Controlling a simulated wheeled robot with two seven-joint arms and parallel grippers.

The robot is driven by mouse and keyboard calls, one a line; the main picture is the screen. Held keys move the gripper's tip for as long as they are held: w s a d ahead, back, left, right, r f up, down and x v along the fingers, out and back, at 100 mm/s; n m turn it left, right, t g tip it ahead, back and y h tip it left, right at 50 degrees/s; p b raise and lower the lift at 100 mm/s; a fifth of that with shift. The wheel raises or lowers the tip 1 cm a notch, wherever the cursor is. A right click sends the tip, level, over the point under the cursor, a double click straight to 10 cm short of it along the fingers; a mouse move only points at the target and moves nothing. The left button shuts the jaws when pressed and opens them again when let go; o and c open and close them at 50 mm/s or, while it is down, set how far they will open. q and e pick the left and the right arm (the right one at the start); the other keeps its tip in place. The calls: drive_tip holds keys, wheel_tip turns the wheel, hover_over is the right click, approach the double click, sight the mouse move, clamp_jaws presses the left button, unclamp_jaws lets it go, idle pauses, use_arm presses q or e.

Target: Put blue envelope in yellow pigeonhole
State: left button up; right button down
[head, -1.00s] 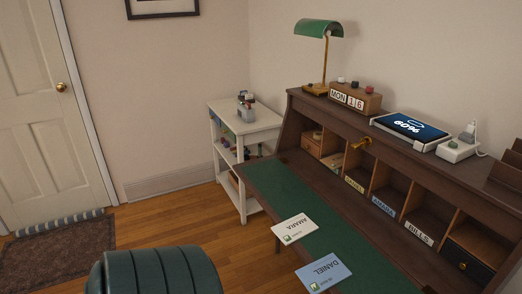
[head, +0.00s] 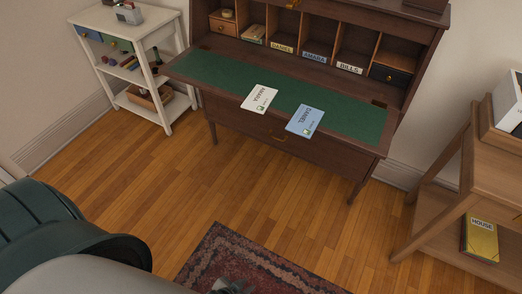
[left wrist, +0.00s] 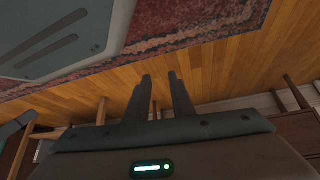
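The blue envelope (head: 305,120), marked DANIEL, lies flat at the front edge of the desk's green writing surface. A white envelope (head: 259,98), marked AMARA, lies to its left. The yellow-labelled pigeonhole (head: 286,33) is in the desk's back row; its yellow label (head: 282,48) reads DANIEL. Beside it is a blue-labelled pigeonhole (head: 319,40) marked AMARA. My left gripper (head: 235,287) shows at the bottom edge of the head view, low over the rug and far from the envelopes. In the left wrist view its fingers (left wrist: 158,76) are apart with nothing between them. My right gripper is out of view.
The dark wooden desk (head: 285,145) stands against the wall. A white shelf cart (head: 150,70) is left of the desk, and a wooden side table (head: 455,190) is at the right. Bare floor and a patterned rug (head: 255,262) lie in front.

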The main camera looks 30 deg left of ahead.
use_arm(q)
drive_tip(key=w+r+m+t, duration=0.5)
drive_tip(key=w+r+m, duration=0.2)
drive_tip(key=w+r, duration=1.2)
drive_tip(key=w+a+r+m+t, duration=0.1)
drive_tip(key=w+r+m, duration=0.3)
drive_tip(key=r, duration=0.8)
drive_tip(key=w+a+r+m+t+y, duration=0.1)
drive_tip(key=w+r+m+t, duration=0.3)
drive_tip(key=w+r, duration=0.5)
wheel_tip(320, 180, up, 4)
drive_tip(key=shift+r+m+p, duration=0.1)
drive_tip(key=shift+m+p, duration=0.25)
drive_tip(key=shift+m, duration=0.15)
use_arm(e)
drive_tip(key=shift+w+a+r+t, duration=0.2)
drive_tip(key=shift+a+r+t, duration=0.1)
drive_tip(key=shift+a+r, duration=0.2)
use_arm(q)
drive_tip(key=shift+w, duration=0.1)
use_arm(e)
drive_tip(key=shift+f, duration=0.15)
